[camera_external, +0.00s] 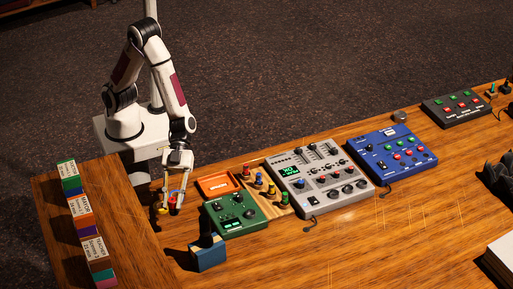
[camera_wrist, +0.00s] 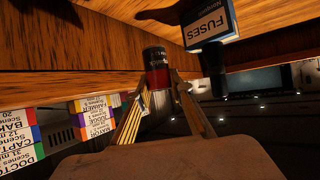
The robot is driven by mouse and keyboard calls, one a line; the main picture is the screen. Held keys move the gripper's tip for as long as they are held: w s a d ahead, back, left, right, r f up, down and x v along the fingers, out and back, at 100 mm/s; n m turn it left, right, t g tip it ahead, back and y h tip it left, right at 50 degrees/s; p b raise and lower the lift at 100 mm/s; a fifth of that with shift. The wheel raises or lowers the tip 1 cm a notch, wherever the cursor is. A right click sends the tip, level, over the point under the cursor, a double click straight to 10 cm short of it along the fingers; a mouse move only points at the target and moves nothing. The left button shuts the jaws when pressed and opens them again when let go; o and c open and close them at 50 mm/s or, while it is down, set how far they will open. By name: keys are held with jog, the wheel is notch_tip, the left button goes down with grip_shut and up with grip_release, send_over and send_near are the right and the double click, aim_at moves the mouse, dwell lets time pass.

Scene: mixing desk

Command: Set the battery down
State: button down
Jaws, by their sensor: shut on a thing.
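My gripper (camera_external: 171,204) is low over the left part of the wooden desk, left of the green device. In the wrist view my gripper (camera_wrist: 160,100) has its two fingers closed on either side of the battery (camera_wrist: 157,73), a small cylinder with a dark top, a red band and a paler lower part. In the external view the battery is too small and too covered by the fingers to make out clearly. I cannot tell whether its end touches the desk.
A blue box marked FUSES (camera_wrist: 210,25) stands near my gripper; it also shows in the external view (camera_external: 208,254). A green device (camera_external: 234,213), orange tray (camera_external: 217,184), grey mixer (camera_external: 318,178) and blue panel (camera_external: 391,152) lie to the right. Labelled boxes (camera_external: 83,218) line the left.

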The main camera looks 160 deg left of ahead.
aim_at(174, 214)
jog(key=shift+f, duration=2.9)
jog(key=shift+f, duration=0.1)
jog(key=shift+f, duration=2)
jog(key=shift+f, duration=0.1)
jog(key=c, duration=1.8)
grip_release()
jog(key=shift+s+a+r, duration=0.1)
jog(key=shift+s+r, duration=0.05)
jog(key=shift+r, duration=0.1)
jog(key=v, duration=1.1)
jog(key=shift+s+a+r, duration=0.1)
jog(key=shift+s+a, duration=0.1)
jog(key=shift+s, duration=0.05)
